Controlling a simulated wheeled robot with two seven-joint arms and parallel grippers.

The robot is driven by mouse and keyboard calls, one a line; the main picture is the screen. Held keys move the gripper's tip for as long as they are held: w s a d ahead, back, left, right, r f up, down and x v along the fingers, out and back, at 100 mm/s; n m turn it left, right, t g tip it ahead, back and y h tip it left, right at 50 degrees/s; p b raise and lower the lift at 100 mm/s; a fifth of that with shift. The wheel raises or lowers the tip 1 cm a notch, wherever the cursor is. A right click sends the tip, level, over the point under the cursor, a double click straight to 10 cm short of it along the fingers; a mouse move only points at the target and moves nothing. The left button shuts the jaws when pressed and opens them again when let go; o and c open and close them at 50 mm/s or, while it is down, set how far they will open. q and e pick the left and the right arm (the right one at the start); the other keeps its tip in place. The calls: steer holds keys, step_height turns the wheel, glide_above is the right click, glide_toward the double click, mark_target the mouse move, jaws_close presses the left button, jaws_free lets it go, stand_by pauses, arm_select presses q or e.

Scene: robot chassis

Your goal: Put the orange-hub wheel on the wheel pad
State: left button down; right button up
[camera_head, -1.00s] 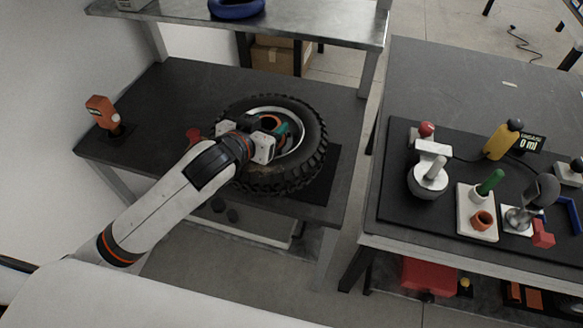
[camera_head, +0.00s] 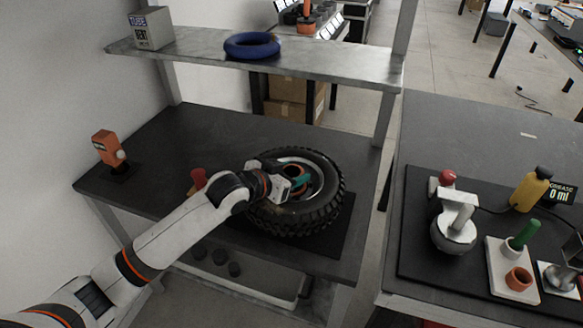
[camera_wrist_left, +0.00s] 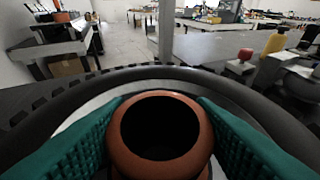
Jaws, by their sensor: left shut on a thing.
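The orange-hub wheel (camera_head: 325,208), a knobbly black tyre with a pale rim, lies flat on the dark left table (camera_head: 200,128). A black pad (camera_head: 346,228) shows under and to the right of it; I cannot tell whether the wheel rests fully on it. My left gripper (camera_head: 299,182) reaches into the wheel's centre. In the left wrist view its two green fingers close on both sides of the orange hub (camera_wrist_left: 160,135), with the rim and tyre (camera_wrist_left: 72,92) around them. My right gripper is in neither view.
A metal shelf (camera_head: 330,70) above the table holds a blue ring (camera_head: 252,45) and a grey box (camera_head: 151,28). An orange tool (camera_head: 108,148) stands at the left and a red object (camera_head: 198,178) near my arm. A second table at the right carries several devices.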

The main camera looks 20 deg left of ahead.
mark_target(257, 202)
arm_select(q)
steer(key=shift+w+f, duration=0.1)
steer(key=shift+f, duration=1.9)
steer(key=c, duration=1.1)
jaws_free()
steer(key=shift+f, duration=0.3)
steer(key=o, duration=0.5)
steer(key=shift+s+r, duration=0.1)
steer(key=shift+s, duration=0.1)
steer(key=shift+c, duration=0.2)
steer(key=v, duration=1.2)
